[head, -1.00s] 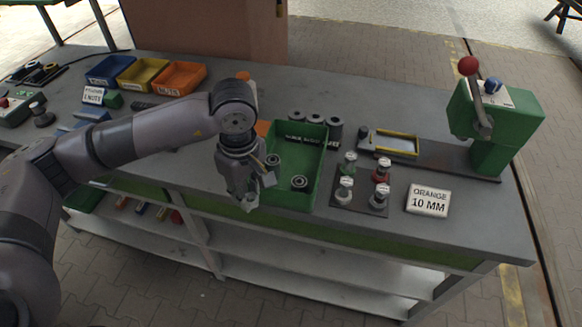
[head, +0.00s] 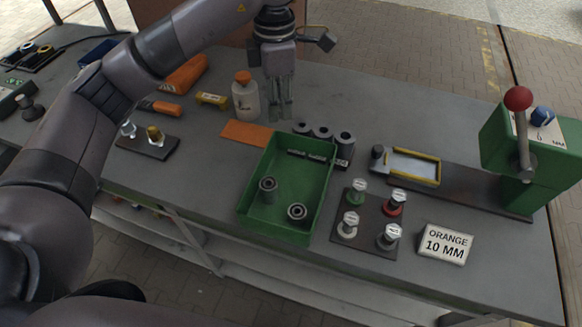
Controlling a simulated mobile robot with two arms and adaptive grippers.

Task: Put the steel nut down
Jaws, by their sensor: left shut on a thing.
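My left gripper (head: 280,112) points down over the back part of the grey bench, behind the green tray (head: 253,222) and just right of a white bottle with an orange cap (head: 245,102). Its fingers are shut on the steel nut, which is small and mostly hidden between the fingertips. Below and in front of the gripper lies a flat orange pad (head: 247,133). My right gripper is not in view.
A small plate with metal pieces (head: 148,143) lies left. A knob plate (head: 364,228), a sign (head: 445,244) and a green lever press (head: 520,165) stand right.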

